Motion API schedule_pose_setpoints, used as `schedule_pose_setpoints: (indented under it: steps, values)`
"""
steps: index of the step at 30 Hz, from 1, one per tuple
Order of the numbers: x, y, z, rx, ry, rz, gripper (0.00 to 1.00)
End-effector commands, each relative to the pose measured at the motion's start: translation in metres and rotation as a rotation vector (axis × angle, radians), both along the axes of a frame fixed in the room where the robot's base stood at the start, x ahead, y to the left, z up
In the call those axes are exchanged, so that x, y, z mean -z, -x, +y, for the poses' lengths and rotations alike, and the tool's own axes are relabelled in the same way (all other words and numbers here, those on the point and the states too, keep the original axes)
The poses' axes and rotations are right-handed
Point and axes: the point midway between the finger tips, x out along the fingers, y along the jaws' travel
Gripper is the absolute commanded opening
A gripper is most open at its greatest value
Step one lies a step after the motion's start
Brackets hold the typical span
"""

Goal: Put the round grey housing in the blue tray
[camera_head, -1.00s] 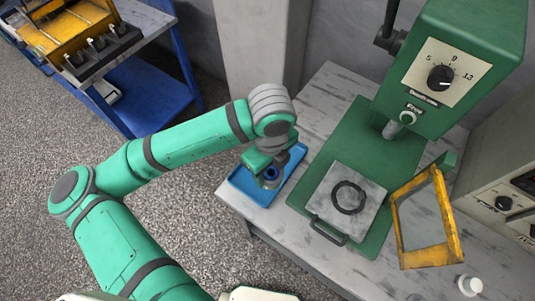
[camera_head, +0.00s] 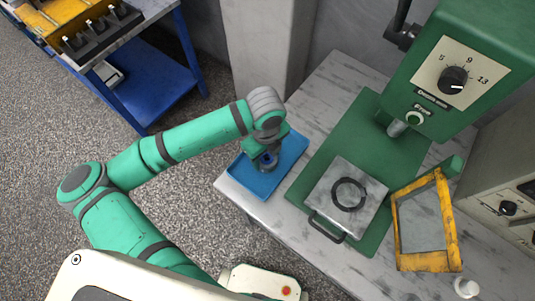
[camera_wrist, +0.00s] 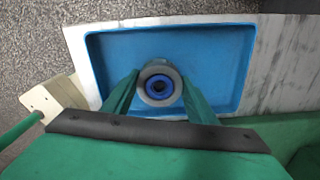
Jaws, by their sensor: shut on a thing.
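The round grey housing (camera_wrist: 159,98) has a blue ring and a dark hole in its middle. My gripper (camera_wrist: 157,88) is shut on it, with a green finger on either side. The blue tray (camera_wrist: 215,62) lies under them in the wrist view, with the housing over its near-middle part. In the head view my gripper (camera_head: 265,160) is over the blue tray (camera_head: 292,152) at the table's left corner. The housing is mostly hidden there by the gripper. I cannot tell whether the housing touches the tray floor.
A green press (camera_head: 440,80) stands right of the tray. Its plate (camera_head: 335,178) bears a dark ring (camera_head: 348,194). A yellow-framed guard (camera_head: 428,225) and a small white bottle (camera_head: 466,287) are farther right. A blue cart (camera_head: 150,85) stands at back left.

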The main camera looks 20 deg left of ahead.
Motion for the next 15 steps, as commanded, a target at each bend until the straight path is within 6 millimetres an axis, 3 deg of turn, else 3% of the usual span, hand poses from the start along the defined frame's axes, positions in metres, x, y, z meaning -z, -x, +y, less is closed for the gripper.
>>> schedule_pose_setpoints:
  steps: [11, 12, 14, 15]
  values:
    - [0.0033, 0.0006, 0.0055, -0.013, 0.0, -0.001, 0.19]
    - [0.0034, 0.0007, 0.0054, -0.013, -0.001, -0.001, 0.59]
    - [0.0033, 0.0007, 0.0053, -0.012, -0.001, -0.001, 0.71]
    - [0.0033, 0.0007, 0.0051, -0.012, -0.001, -0.001, 0.71]
